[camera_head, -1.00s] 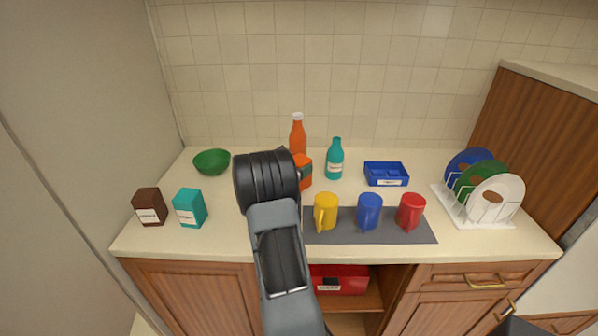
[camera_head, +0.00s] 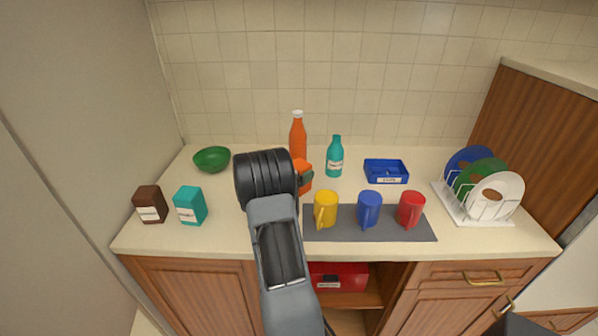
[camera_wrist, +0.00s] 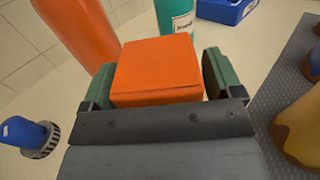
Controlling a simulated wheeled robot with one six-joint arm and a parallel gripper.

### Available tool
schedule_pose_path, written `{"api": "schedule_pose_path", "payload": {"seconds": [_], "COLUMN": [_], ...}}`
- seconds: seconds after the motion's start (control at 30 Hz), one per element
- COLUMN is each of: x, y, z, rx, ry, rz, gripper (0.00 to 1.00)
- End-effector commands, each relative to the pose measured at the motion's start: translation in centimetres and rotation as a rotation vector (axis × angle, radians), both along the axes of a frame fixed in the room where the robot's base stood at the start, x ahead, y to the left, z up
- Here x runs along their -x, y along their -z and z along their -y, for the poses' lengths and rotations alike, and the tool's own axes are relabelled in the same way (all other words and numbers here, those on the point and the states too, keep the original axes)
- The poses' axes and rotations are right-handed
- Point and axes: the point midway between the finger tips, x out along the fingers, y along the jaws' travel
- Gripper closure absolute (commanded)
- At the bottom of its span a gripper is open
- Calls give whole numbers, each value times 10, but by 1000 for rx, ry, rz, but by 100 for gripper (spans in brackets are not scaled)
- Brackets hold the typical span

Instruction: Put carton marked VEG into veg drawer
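An orange carton (camera_wrist: 158,68) lies between the two fingers of my gripper (camera_wrist: 160,78) in the wrist view. The fingers stand on either side of it, with a narrow gap showing at the right finger, so they look open around it. In the head view the orange carton (camera_head: 304,180) is partly hidden behind my wrist. No VEG marking is readable on it. A brown carton (camera_head: 150,204) and a teal carton (camera_head: 189,205) stand at the counter's left, with labels too small to read. A closed drawer (camera_head: 478,278) with a brass handle is at the lower right; no veg label is readable.
An orange bottle (camera_head: 297,135) and teal bottle (camera_head: 335,157) stand behind the carton. Yellow (camera_head: 325,209), blue (camera_head: 369,209) and red (camera_head: 411,209) mugs stand on a grey mat. A blue tray (camera_head: 386,171), plate rack (camera_head: 489,214), green bowl (camera_head: 211,159) and red box (camera_head: 340,275) also show.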

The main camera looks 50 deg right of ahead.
Motion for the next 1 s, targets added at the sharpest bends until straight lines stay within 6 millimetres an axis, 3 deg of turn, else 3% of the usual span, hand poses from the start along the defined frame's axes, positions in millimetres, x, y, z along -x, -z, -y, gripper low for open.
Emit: {"api": "schedule_pose_path", "payload": {"seconds": [0.1,0.47,1.0], "x": [0,0,-16], "y": [0,-7,-2], "z": [0,0,-97], "rx": [0,-1,0], "ry": [0,0,-3], "rz": [0,-1,1], "gripper": [6,6,6]}}
